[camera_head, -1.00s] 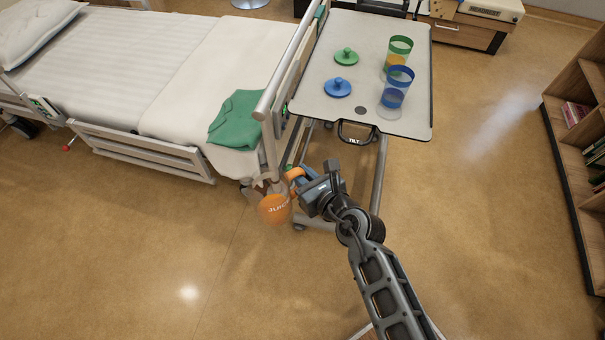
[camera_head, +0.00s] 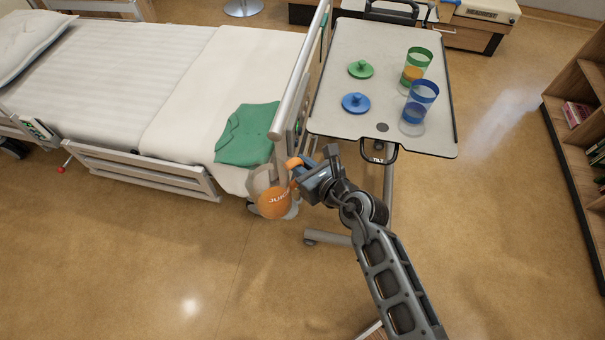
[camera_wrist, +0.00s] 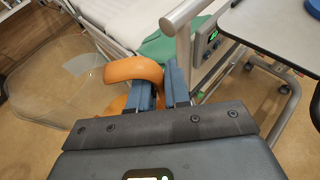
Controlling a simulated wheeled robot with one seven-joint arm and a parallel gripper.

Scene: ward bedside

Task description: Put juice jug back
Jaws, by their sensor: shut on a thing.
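The juice jug (camera_head: 274,203) has a clear body, an orange "JUICE" label and an orange handle. It hangs in the air beside the foot end of the bed, left of the overbed table. My gripper (camera_head: 298,170) is shut on the jug's handle. In the wrist view the orange handle (camera_wrist: 133,69) lies at the blue fingers (camera_wrist: 160,88), and the clear jug body (camera_wrist: 55,75) is at the left. A green-banded cup (camera_head: 414,68) with some orange content and a blue-banded cup (camera_head: 419,106) stand on the table.
The overbed table (camera_head: 340,55) also holds a green lid (camera_head: 360,69) and a blue lid (camera_head: 356,103). The bed rail (camera_head: 300,75) stands close to the jug, with a green garment (camera_head: 248,135) on the bed. A bookshelf (camera_head: 580,140) is at right. Floor in front is open.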

